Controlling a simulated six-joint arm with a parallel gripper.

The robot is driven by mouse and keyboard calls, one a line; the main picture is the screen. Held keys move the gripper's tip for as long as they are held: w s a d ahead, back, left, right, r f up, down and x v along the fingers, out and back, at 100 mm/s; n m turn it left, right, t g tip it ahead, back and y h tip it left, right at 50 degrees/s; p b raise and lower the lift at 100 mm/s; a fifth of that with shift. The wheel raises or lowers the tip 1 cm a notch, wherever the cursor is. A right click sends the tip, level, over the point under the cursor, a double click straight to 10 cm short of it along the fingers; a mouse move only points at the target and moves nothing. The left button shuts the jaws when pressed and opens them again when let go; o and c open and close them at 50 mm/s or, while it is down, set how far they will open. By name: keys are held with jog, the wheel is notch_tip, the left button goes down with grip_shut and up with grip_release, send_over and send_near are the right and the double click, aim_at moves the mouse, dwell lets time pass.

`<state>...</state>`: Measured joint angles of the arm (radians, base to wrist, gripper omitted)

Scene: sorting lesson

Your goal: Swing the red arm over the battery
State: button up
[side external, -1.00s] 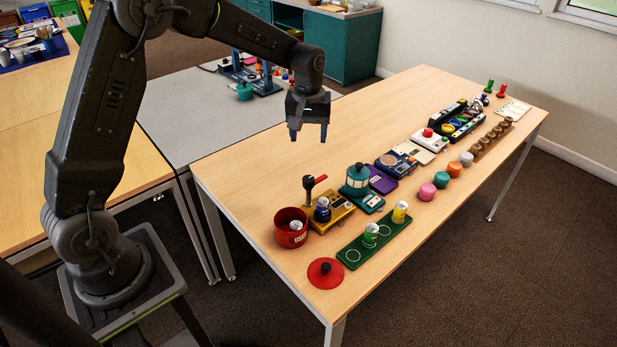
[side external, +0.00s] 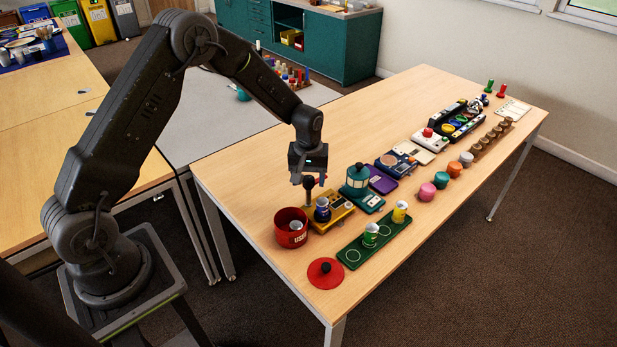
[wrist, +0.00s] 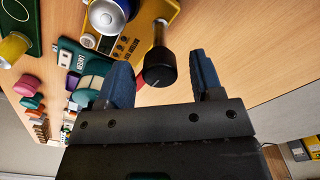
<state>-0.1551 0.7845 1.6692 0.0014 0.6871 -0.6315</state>
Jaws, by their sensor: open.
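The yellow battery tester (side external: 341,210) stands near the front end of the wooden table. A blue battery with a silver top (side external: 322,214) stands upright on it; both the tester (wrist: 160,12) and the battery (wrist: 107,14) show in the wrist view. A black knob (wrist: 160,68) on a post rises at the tester's edge, beside the battery. My gripper (side external: 308,178) is open above the tester. In the wrist view its blue fingers (wrist: 162,72) stand on either side of the knob, with gaps visible.
A red bin (side external: 291,238) stands left of the tester, with a red lid (side external: 326,273) in front. A green tray (side external: 352,255) with cans lies to the right. A teal lantern device (side external: 357,182) stands close behind. The table's left rear is clear.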

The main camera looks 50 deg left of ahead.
jog(key=shift+c, duration=0.2)
jog(key=c, duration=0.9)
jog(key=shift+m, duration=0.3)
jog(key=m, duration=0.3)
jog(key=shift+m, duration=0.3)
jog(key=m, duration=0.4)
jog(key=shift+m, duration=0.3)
jog(key=m, duration=0.4)
jog(key=shift+m, duration=2.5)
